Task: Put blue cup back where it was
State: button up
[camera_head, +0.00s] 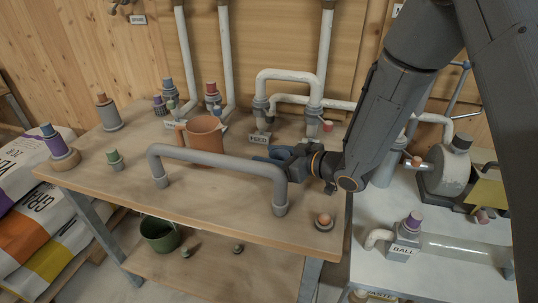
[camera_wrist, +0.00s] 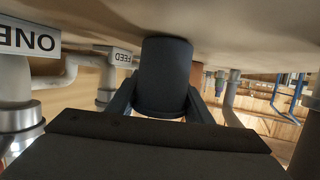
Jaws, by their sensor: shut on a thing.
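The blue cup (camera_wrist: 165,72) sits between the two fingers of my gripper (camera_wrist: 163,92) in the wrist view, looking dark navy there. That view is upside down, with the tabletop along its upper part. The cup's end lies close against the tabletop; I cannot tell whether it touches. In the head view my gripper (camera_head: 280,157) is low over the table, behind the grey pipe handle, shut on the blue cup (camera_head: 264,158). Only part of the cup shows there; the gripper hides the rest.
The grey pipe handle (camera_head: 215,159) arches along the table's front. A brown pot (camera_head: 205,135) stands left of my gripper. The white FEED pipe (camera_head: 289,76) rises behind. Several small capped knobs stand on the wooden table (camera_head: 150,195). The BALL pipe (camera_head: 455,248) is at right.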

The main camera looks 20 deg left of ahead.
jog(key=shift+f, duration=0.1)
jog(key=o, duration=1.1)
jog(key=shift+d+r, duration=0.15)
jog(key=shift+r, duration=0.05)
jog(key=b+v, duration=0.2)
jog(key=v, duration=0.9)
jog(key=shift+s+d, duration=0.1)
jog(key=shift+d, duration=0.25)
